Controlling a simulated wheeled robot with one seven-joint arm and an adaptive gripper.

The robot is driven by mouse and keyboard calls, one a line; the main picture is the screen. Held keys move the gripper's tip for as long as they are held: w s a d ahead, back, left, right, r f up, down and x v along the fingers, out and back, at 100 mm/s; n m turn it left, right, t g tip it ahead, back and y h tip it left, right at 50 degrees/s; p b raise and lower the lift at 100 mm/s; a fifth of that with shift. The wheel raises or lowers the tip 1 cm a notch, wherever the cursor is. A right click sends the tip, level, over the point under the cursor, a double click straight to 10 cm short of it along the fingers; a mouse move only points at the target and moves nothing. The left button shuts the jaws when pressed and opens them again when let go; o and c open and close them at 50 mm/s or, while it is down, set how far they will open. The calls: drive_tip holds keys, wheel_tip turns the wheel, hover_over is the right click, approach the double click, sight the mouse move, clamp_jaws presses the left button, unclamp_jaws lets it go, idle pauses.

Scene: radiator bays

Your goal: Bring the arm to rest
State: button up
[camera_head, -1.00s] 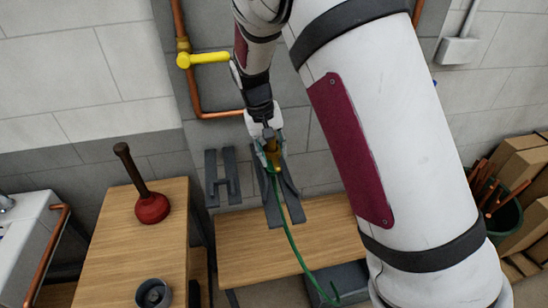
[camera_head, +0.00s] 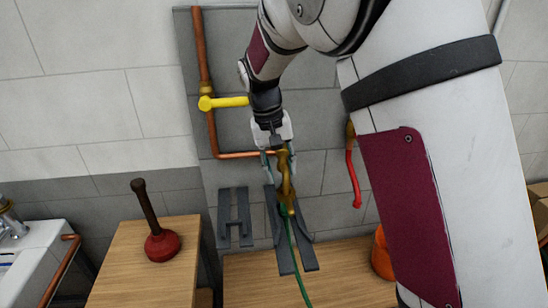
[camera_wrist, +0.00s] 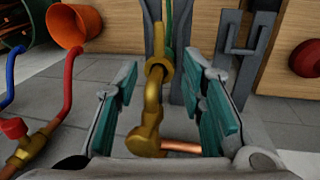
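My gripper (camera_head: 278,160) hangs at the wall just in front of a brass fitting (camera_head: 287,185) with a green hose (camera_head: 296,255) running down from it. In the wrist view my gripper (camera_wrist: 168,95) has its two teal-padded fingers spread wide. The brass fitting (camera_wrist: 150,115) shows between them with visible gaps on both sides. A short copper pipe (camera_wrist: 180,146) meets the fitting there. My arm crosses the right half of the head view and hides part of the wall and bench.
A yellow-handled valve (camera_head: 228,102) sits on the copper pipe (camera_head: 204,60), left of my arm. Grey brackets (camera_head: 235,217) are below. A red hose (camera_head: 353,178) and orange bucket (camera_head: 381,255) are to the right. A plunger (camera_head: 162,245) stands on the left wooden top.

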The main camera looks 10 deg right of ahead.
drive_tip(key=s+d+r+t+y, duration=0.2)
drive_tip(key=s+d+r, duration=0.4)
drive_tip(key=s+r, duration=0.65)
drive_tip(key=s+d+t, duration=0.2)
drive_tip(key=s+t, duration=0.1)
drive_tip(key=s, duration=1.3)
drive_tip(key=shift+d+r+t, duration=0.2)
drive_tip(key=shift+d+t, duration=0.1)
